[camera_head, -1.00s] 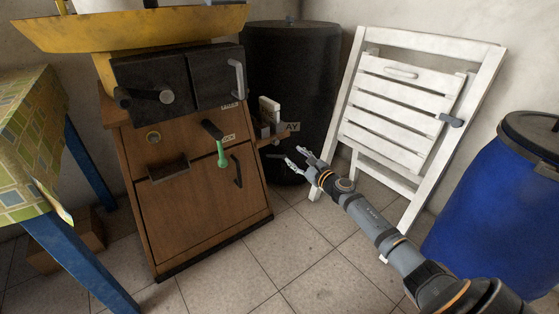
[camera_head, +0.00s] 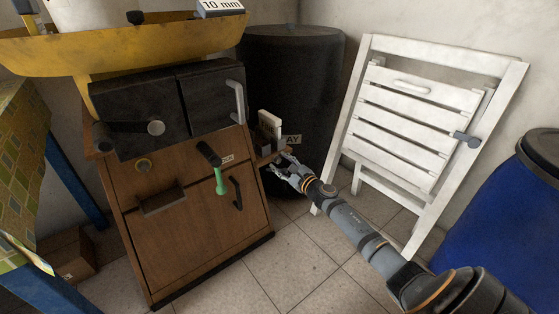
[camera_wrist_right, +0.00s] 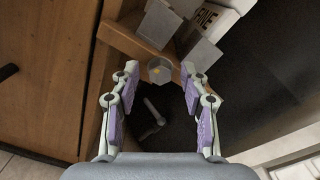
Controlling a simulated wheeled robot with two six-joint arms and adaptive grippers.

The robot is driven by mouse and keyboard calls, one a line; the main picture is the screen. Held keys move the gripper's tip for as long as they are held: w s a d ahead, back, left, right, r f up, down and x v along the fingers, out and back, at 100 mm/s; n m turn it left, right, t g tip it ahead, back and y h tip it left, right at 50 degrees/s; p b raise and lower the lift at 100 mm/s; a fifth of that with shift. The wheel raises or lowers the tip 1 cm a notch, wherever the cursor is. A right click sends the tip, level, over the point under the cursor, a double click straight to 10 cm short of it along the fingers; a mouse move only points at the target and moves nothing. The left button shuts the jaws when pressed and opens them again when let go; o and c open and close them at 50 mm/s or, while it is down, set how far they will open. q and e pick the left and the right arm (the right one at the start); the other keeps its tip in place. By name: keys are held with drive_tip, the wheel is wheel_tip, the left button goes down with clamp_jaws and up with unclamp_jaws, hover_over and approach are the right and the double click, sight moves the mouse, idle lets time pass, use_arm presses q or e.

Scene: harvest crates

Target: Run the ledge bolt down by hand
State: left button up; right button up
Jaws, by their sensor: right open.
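The ledge bolt shows in the right wrist view as a grey hexagonal head (camera_wrist_right: 159,70) with a small yellow mark, at the wooden ledge (camera_wrist_right: 128,42). My right gripper (camera_head: 281,167) is open beside the ledge (camera_head: 266,158) on the cabinet's right side in the head view. In the right wrist view its two fingers lie left and right of the bolt head, with visible gaps and nothing held. How far the bolt stands out of the ledge cannot be told. My left gripper is out of view.
Grey plates (camera_wrist_right: 158,24) and a white block marked FINE (camera_wrist_right: 212,18) stand by the ledge. A wooden cabinet (camera_head: 200,235) with a green-handled lever (camera_head: 219,182) is left. A black barrel (camera_head: 300,75) stands behind, and a white folding chair (camera_head: 415,115) and blue barrel (camera_head: 505,215) right.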

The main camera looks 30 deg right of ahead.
clamp_jaws()
drive_tip(key=shift+m, duration=0.4)
